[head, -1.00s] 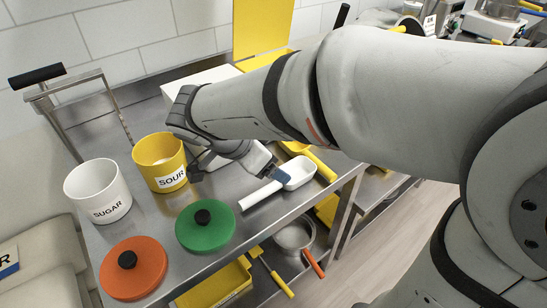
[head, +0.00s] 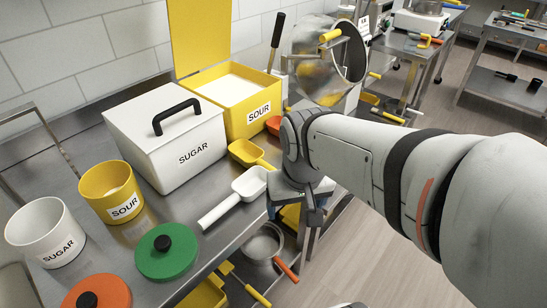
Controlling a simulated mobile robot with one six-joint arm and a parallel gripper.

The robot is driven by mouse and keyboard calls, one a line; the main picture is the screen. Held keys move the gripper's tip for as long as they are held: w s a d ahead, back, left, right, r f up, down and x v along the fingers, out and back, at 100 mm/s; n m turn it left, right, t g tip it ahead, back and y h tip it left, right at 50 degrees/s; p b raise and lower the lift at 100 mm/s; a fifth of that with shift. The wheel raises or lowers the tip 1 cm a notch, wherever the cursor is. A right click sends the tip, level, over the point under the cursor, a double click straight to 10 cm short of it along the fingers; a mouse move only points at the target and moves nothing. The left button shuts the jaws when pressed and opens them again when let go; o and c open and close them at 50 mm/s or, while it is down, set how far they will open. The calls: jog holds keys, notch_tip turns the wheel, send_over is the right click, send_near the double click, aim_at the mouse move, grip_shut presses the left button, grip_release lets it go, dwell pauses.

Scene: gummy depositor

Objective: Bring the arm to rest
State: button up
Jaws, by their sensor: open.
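My gripper (head: 290,207) is at the end of my arm, which reaches in from the right in the head view. It points downward by the front edge of the steel table (head: 215,235).
A closed white SUGAR box (head: 150,150) and an open yellow SOUR box (head: 228,105) stand at the back. A SUGAR tub (head: 28,245), a yellow SOUR tub (head: 98,205), a green lid (head: 160,265) and an orange lid (head: 110,292) are on the left. Floor (head: 345,250) is clear at right.

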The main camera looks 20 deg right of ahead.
jog(key=shift+s+f+n, duration=0.1)
jog(key=shift+s+n, duration=0.1)
jog(key=shift+n, duration=0.2)
notch_tip(320, 180, up, 7)
jog(key=p, duration=0.6)
jog(key=shift+f+t, duration=0.2)
jog(key=shift+t, duration=0.1)
jog(key=shift+s, duration=0.1)
jog(key=shift+c, duration=0.2)
